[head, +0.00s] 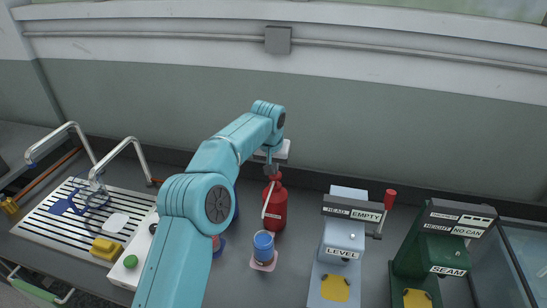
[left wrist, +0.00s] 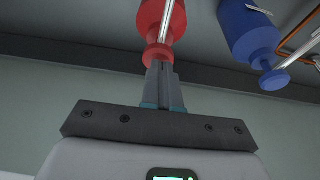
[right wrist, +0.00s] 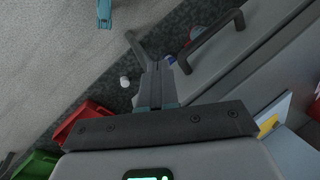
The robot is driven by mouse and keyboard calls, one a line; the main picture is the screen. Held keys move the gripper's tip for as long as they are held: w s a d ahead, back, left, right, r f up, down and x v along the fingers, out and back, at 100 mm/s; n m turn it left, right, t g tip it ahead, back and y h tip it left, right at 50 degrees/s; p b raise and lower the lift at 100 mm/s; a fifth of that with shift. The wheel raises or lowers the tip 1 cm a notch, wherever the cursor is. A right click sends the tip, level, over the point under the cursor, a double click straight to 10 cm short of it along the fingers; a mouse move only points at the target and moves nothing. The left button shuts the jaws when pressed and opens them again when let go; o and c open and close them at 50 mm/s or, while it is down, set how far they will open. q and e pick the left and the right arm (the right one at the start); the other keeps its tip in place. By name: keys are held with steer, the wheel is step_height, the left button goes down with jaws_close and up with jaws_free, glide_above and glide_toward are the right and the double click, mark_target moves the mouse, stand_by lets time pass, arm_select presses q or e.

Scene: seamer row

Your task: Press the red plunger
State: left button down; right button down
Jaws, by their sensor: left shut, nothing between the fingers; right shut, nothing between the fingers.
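The red bottle with the red plunger (head: 275,205) stands upright on the counter in the middle of the head view, with a thin pale spout along its side. In the left wrist view its round red plunger top (left wrist: 157,54) is right at the fingertips. My left gripper (head: 271,171) is shut and empty, pointing down just over the plunger; it also shows in the left wrist view (left wrist: 160,68). I cannot tell whether it touches. My right gripper (right wrist: 152,72) is shut and empty, away from the bottle and outside the head view.
A blue bottle (left wrist: 250,35) stands beside the red one, mostly behind my left arm in the head view. A blue can (head: 263,243) is in front. Two machines, blue-grey (head: 341,240) and green (head: 442,252), stand to the right. A slatted rack (head: 60,235) lies left.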

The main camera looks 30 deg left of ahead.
mark_target(271, 190)
arm_select(q)
steer(key=shift+w+d+f, duration=0.25)
steer(key=shift+w+f, duration=0.05)
steer(key=shift+f, duration=0.05)
steer(key=shift+s+a, duration=0.2)
steer(key=shift+s, duration=0.05)
step_height(271, 190, down, 2)
steer(key=shift+w+d+f+b, duration=0.15)
steer(key=shift+f+b, duration=0.05)
steer(key=shift+b, duration=0.4)
steer(key=shift+s+r, duration=0.2)
steer(key=shift+r, duration=0.15)
steer(key=v, duration=1.6)
steer(key=shift+w, duration=0.1)
